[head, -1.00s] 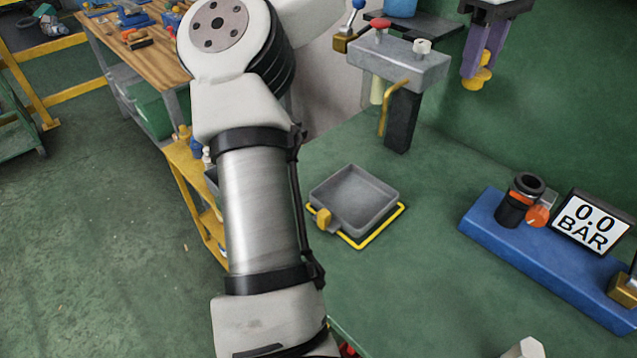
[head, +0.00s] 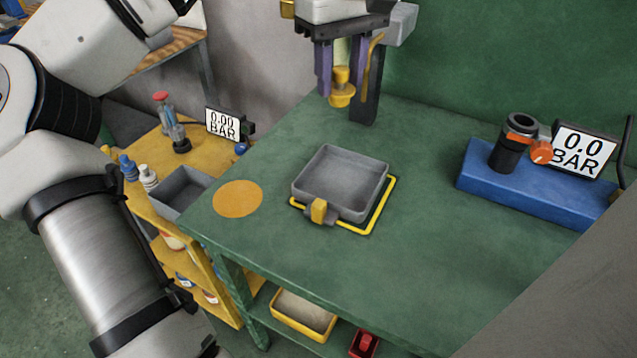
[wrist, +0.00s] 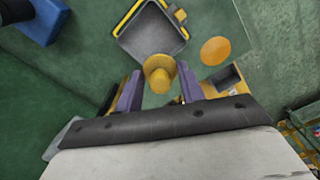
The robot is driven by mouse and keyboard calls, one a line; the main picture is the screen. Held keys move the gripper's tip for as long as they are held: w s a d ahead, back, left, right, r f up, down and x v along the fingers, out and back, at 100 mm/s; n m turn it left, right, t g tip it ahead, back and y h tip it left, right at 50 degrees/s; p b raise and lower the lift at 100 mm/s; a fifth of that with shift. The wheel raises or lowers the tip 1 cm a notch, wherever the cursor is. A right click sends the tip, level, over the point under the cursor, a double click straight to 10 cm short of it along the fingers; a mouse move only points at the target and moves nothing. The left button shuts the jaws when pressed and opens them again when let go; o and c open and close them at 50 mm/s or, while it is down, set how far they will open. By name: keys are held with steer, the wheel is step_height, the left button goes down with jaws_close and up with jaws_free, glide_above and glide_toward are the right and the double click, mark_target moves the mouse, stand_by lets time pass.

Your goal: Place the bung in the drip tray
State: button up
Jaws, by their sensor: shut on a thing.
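The yellow bung (head: 342,94) is held between the purple fingers of my gripper (head: 341,82), at the top middle of the head view. The bung (wrist: 159,73) also shows between the fingertips of my gripper (wrist: 161,88) in the wrist view. The drip tray (head: 375,196) is a grey, shallow, square pan with a yellow piece at its front. It sits within a yellow square outline on the green bench and looks empty. The bung is in the air, apart from the tray. In the wrist view the tray (wrist: 128,44) lies just beyond the bung.
An orange disc (head: 238,198) marks the bench left of the tray. A blue base (head: 535,190) with a black cylinder and gauge stands right. A yellow side stand (head: 187,146) holds bottles and a grey bin.

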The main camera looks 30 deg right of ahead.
step_height(320, 180, down, 20)
steer(key=shift+r+p, duration=0.25)
steer(key=shift+p, duration=0.1)
steer(key=shift+f, duration=0.15)
steer(key=o, duration=0.5)
steer(key=shift+o, duration=0.9)
steer(key=shift+r, duration=0.25)
step_height(320, 180, up, 12)
steer(key=shift+b, duration=0.3)
